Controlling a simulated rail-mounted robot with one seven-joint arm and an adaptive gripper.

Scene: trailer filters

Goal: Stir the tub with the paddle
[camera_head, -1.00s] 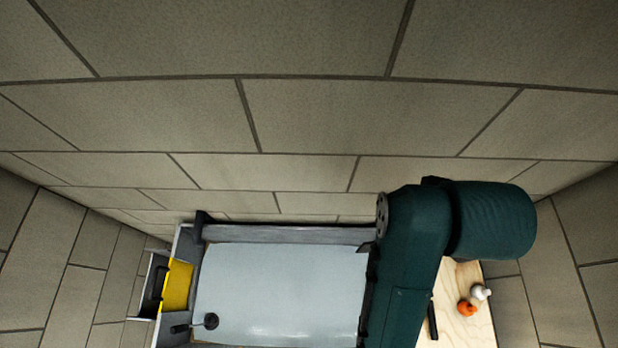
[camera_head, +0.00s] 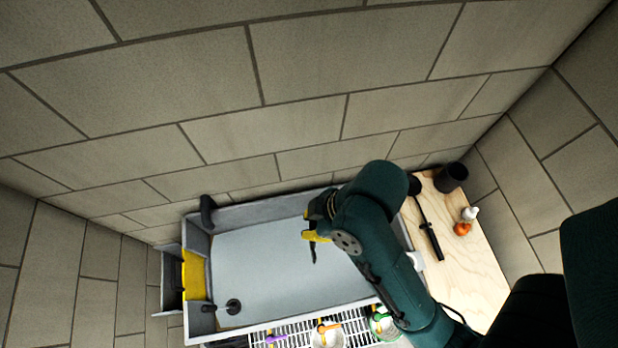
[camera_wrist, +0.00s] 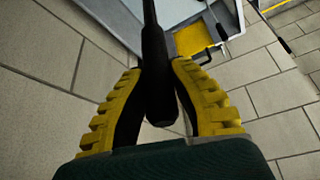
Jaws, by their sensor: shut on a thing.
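My gripper (camera_head: 312,238), with yellow ridged fingers, is shut on a black handle, which looks like the paddle's (camera_wrist: 154,70). In the wrist view the handle sits between the fingers and runs out of the top of the frame. Its far end is not shown there. In the head view my gripper is over a wide grey basin (camera_head: 270,265). Below the basin, two round containers, one with an orange item (camera_head: 327,337) and one with a green item (camera_head: 383,322), stand by a white rack. I cannot tell which vessel is the tub.
A wooden board (camera_head: 470,270) at the right holds a black tool (camera_head: 430,230), a dark cup (camera_head: 451,177), and small white and orange items (camera_head: 463,228). A black round fitting (camera_head: 233,306) is at the basin's lower left. A yellow panel (camera_head: 194,275) is at its left end. A tiled wall is behind.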

